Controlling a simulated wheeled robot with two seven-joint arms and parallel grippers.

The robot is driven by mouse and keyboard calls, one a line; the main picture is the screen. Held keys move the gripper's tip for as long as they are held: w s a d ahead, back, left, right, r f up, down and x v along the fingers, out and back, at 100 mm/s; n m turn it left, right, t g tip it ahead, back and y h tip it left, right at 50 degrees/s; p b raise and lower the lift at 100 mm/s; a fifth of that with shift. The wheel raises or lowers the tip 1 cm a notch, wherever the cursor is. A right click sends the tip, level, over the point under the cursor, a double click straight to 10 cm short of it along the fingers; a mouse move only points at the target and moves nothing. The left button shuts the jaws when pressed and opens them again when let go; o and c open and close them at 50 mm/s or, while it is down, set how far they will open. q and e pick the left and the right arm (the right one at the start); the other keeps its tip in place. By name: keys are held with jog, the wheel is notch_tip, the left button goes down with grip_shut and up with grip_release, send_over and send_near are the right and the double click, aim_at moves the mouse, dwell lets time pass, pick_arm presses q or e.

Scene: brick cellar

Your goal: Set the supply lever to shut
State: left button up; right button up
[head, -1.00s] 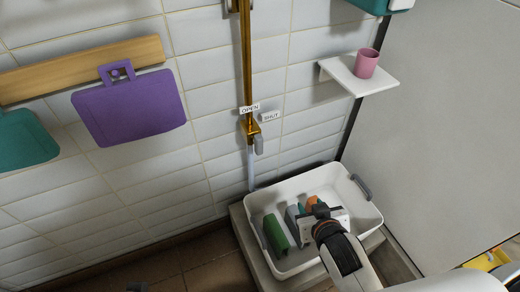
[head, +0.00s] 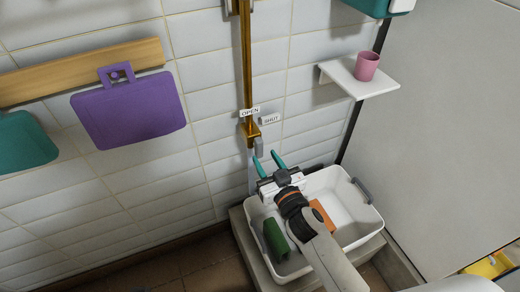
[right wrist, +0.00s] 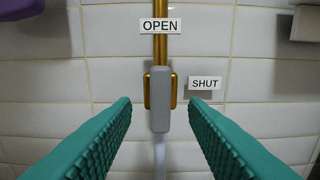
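The supply lever is a grey handle (head: 258,147) on a brass valve body at the lower end of a brass pipe on the tiled wall. In the right wrist view the lever (right wrist: 160,95) stands upright in line with the pipe, below the OPEN label (right wrist: 160,25). The SHUT label (right wrist: 205,84) is to its right. My right gripper (head: 267,158) is open, its teal fingers pointing at the wall just below the lever in the head view. In the wrist view its fingers (right wrist: 160,103) spread to both sides of the lever, apart from it. My left gripper is not seen.
A white tub (head: 352,220) holding a green block (head: 276,240) and an orange block (head: 320,214) stands below the valve. A small shelf (head: 372,90) with a pink cup (head: 367,65) is to the right. A purple board (head: 130,112) hangs at left.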

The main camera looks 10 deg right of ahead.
aim_at(261, 151)
jog(key=w, duration=0.3)
jog(key=w+a, duration=0.1)
jog(key=w, duration=0.1)
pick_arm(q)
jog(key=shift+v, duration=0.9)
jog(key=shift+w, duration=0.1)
pick_arm(e)
jog(key=shift+s, duration=0.1)
grip_shut()
